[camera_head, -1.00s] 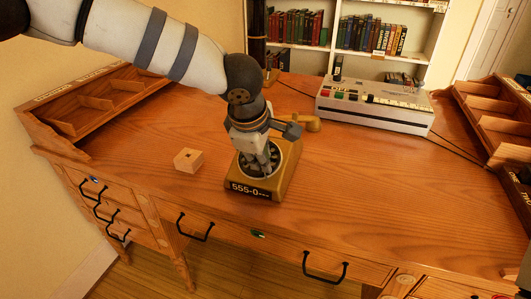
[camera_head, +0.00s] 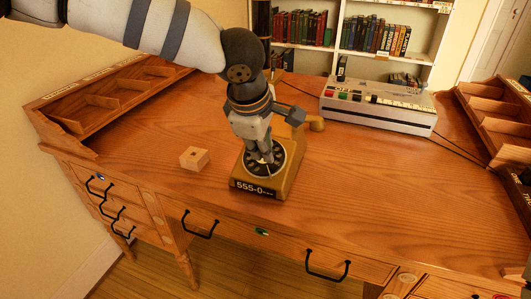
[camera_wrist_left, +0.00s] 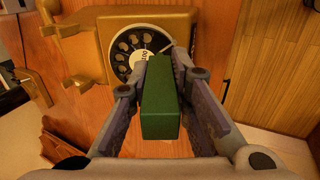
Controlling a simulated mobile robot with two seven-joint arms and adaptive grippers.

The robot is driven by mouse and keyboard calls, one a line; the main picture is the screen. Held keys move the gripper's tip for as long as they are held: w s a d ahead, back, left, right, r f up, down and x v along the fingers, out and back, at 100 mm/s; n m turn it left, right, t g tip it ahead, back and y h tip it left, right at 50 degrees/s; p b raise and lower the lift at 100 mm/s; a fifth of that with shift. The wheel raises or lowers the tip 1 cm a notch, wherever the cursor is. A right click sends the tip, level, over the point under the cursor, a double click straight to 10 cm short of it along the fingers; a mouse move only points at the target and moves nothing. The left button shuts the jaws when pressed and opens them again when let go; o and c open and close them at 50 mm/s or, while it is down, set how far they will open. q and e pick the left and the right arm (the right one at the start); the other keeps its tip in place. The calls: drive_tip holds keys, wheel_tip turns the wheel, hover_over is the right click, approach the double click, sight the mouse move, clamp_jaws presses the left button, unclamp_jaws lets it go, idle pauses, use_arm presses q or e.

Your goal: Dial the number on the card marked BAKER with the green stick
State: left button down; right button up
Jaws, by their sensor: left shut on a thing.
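A golden-brown rotary telephone (camera_head: 240,188) stands on the desk, with a black dial (camera_head: 278,158) on its sloping face. Its front plate reads "555-0" followed by dashes or dots. My left gripper (camera_head: 265,155) is right over the dial, pointing down. In the left wrist view the gripper (camera_wrist_left: 160,80) is shut on the green stick (camera_wrist_left: 162,105). The stick's far end is at the dial (camera_wrist_left: 128,45), over its edge region; I cannot tell whether it sits in a finger hole. The BAKER card is not readable in these views. My right gripper is not in view.
A wooden block with a hole (camera_head: 195,158) lies left of the telephone. A pale switchboard box (camera_head: 380,108) with coloured keys stands at the back right. Pigeonhole trays (camera_head: 110,100) line the left and right desk sides. The front right desktop is clear.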

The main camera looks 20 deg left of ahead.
use_arm(q)
drive_tip(key=shift+f, duration=0.1)
idle(0.4)
drive_tip(key=w+a+n, duration=0.2)
drive_tip(key=n, duration=0.1)
drive_tip(key=w+a+r+n, duration=0.1)
drive_tip(key=w+a+n, duration=0.1)
drive_tip(key=w+n, duration=0.1)
drive_tip(key=shift+w+a+r, duration=0.2)
drive_tip(key=shift+w, duration=0.1)
drive_tip(key=shift+b+x, duration=0.5)
drive_tip(key=shift+x, duration=0.6)
drive_tip(key=shift+r, duration=0.15)
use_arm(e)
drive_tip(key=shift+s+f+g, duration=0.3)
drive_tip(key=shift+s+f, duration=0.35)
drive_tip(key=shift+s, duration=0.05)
use_arm(q)
drive_tip(key=shift+d+r, duration=0.1)
drive_tip(key=shift+r, duration=0.05)
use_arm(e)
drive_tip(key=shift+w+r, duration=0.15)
use_arm(q)
drive_tip(key=shift+f, duration=0.25)
drive_tip(key=shift+f, duration=0.1)
drive_tip(key=shift+w+f, duration=0.2)
drive_tip(key=shift+f, duration=0.2)
